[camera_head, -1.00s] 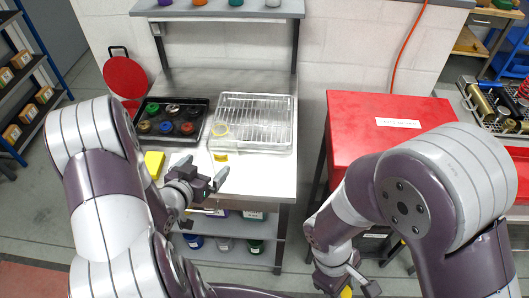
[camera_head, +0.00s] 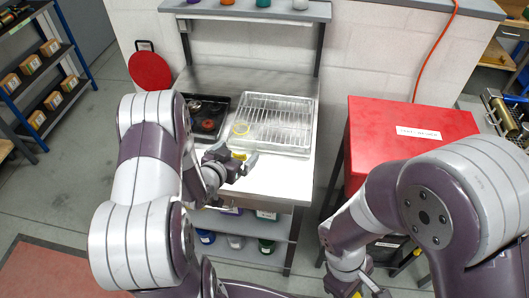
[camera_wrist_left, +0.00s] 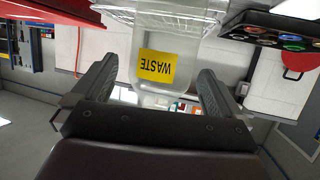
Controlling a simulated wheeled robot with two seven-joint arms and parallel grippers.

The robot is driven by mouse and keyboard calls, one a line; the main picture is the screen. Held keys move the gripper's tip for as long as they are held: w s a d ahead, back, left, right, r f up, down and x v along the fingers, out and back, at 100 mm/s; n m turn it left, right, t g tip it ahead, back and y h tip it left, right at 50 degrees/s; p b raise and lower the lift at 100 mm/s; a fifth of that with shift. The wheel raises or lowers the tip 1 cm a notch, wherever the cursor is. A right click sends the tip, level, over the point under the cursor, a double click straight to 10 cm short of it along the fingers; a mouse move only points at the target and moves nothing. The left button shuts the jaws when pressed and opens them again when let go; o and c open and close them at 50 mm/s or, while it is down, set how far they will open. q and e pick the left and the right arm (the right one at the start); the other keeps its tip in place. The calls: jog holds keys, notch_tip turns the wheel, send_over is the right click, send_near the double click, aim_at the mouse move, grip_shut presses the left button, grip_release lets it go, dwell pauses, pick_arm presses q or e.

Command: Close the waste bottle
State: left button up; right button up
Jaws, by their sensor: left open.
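The clear waste bottle (camera_head: 240,138) stands near the front of the steel bench. A yellow ring shows at its top, and its yellow label reads WASTE in the left wrist view (camera_wrist_left: 168,68), where the picture is upside down. I cannot make out a separate cap. My left gripper (camera_head: 238,158) is open, right by the bottle's near side. In the left wrist view its fingers (camera_wrist_left: 158,80) lie on either side of the bottle, with gaps showing.
A wire rack in a clear tray (camera_head: 283,104) stands just behind and right of the bottle. A black tray (camera_head: 205,112) with coloured caps is at the left, partly behind my left arm. A red cabinet (camera_head: 400,122) stands to the right. The bench front right of the bottle is clear.

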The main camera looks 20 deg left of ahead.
aim_at(237, 141)
pick_arm(q)
jog(key=x, duration=0.4)
jog(key=shift+w+a+f+p, duration=0.15)
jog(key=shift+w+f+p, duration=0.05)
jog(key=shift+f+p, duration=0.1)
pick_arm(e)
jog(key=shift+r, duration=0.45)
pick_arm(q)
jog(key=shift+r, duration=0.1)
jog(key=shift+s, duration=0.1)
jog(key=shift+c, duration=0.3)
jog(key=c, duration=0.7)
jog(key=shift+c, duration=0.2)
notch_tip(237, 141, up, 4)
jog(key=shift+r+b, duration=0.1)
jog(key=shift+b, duration=0.2)
pick_arm(e)
jog(key=shift+f, duration=0.3)
pick_arm(q)
jog(key=s+d+r, duration=0.6)
jog(key=d, duration=0.3)
jog(key=shift+s+d+r+b, duration=0.15)
jog(key=shift+d+r+b, duration=0.2)
jog(key=shift+d+r, duration=0.05)
pick_arm(e)
jog(key=shift+f, duration=0.35)
